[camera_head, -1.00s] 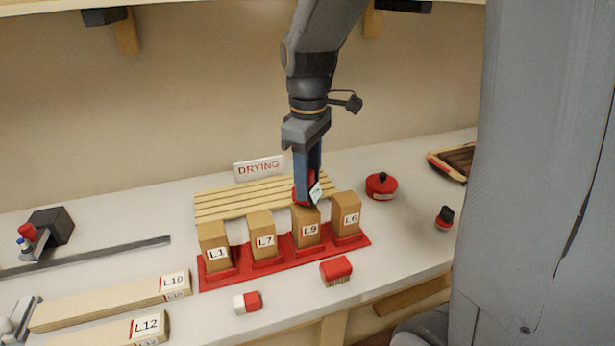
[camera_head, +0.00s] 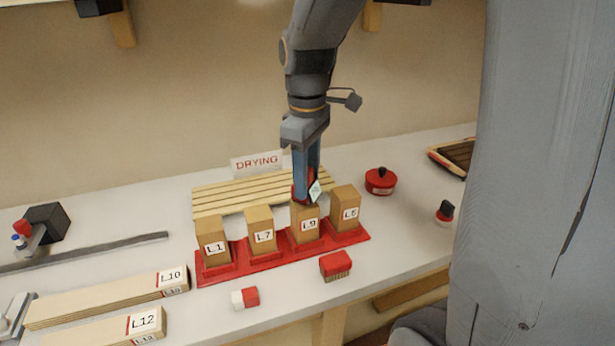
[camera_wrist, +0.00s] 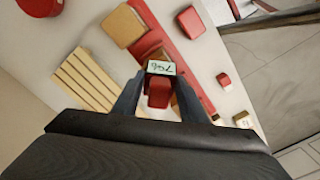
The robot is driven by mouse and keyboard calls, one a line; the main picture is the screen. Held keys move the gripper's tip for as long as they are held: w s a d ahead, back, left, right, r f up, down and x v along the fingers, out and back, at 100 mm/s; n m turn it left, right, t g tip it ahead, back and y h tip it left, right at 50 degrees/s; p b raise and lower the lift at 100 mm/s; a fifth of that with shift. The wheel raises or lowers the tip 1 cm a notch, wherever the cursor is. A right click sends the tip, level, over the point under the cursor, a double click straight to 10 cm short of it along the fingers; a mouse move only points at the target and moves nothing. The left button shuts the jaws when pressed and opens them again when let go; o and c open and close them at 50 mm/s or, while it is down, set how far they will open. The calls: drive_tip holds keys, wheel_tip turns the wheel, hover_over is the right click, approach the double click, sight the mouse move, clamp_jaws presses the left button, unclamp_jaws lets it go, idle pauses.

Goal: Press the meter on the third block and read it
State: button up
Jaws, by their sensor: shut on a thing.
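Four tan blocks stand upright in a red rack (camera_head: 280,258), labelled from left L1 (camera_head: 213,245), L7 (camera_head: 261,232), L9 (camera_head: 306,226) and L6 (camera_head: 345,210). My gripper (camera_head: 306,190) points down over L9, the third block from the left. It is shut on a small red meter (camera_wrist: 158,94) with a pale display (camera_wrist: 161,68). The meter is at the top of L9; whether it presses firmly on it I cannot tell. In the wrist view the display bears dark characters, upside down and too small to read surely. The gripper and meter hide part of L9's top.
A slatted drying rack (camera_head: 235,195) with a DRYING sign (camera_head: 257,164) lies behind the blocks. A red lidded pot (camera_head: 380,181) stands at right. A red brush (camera_head: 336,265) and a red-white eraser (camera_head: 245,298) lie in front. Labelled boards (camera_head: 110,297) lie at left.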

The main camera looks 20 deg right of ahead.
drive_tip(key=shift+f, duration=0.45)
idle(0.4)
drive_tip(key=shift+s+f, duration=0.1)
drive_tip(key=shift+f, duration=0.05)
idle(1.8)
drive_tip(key=shift+r+p, duration=3.45)
drive_tip(key=shift+r, duration=0.15)
